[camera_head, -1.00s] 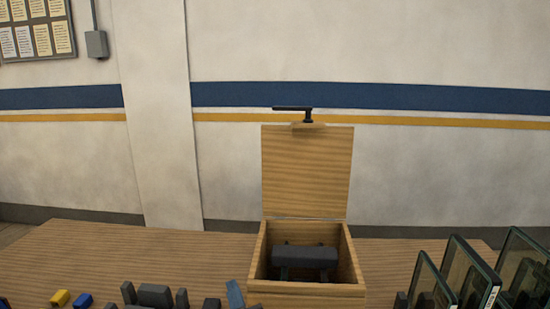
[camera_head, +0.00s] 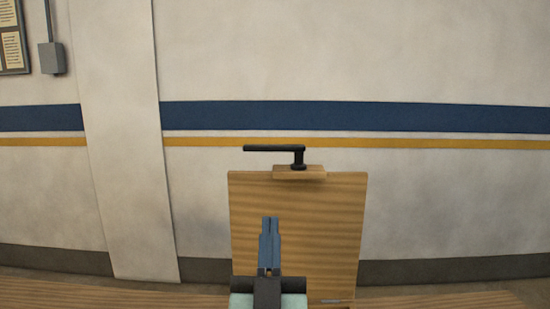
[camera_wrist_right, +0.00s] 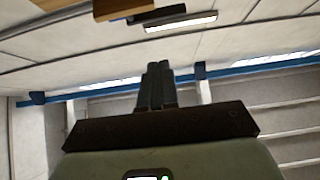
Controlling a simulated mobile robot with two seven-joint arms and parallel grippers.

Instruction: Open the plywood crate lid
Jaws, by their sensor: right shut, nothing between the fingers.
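The plywood crate lid (camera_head: 325,235) stands upright, swung open, in the head view. A wooden block (camera_head: 315,172) and a black lever handle (camera_head: 275,149) sit at its top edge. My right gripper (camera_head: 270,220) is shut and empty, its blue-grey fingers pointing up in front of the lid's lower left part. I cannot tell whether it touches the lid. The crate body is out of the head view. In the right wrist view the shut fingers (camera_wrist_right: 158,66) point up, with a wooden piece (camera_wrist_right: 122,10) at the top edge. My left gripper is not in view.
A pale wall with blue (camera_head: 400,117) and yellow stripes stands behind the lid. A strip of the wooden table (camera_head: 110,296) shows along the bottom. A grey box (camera_head: 52,58) hangs on the wall at the upper left. The space beside the lid looks clear.

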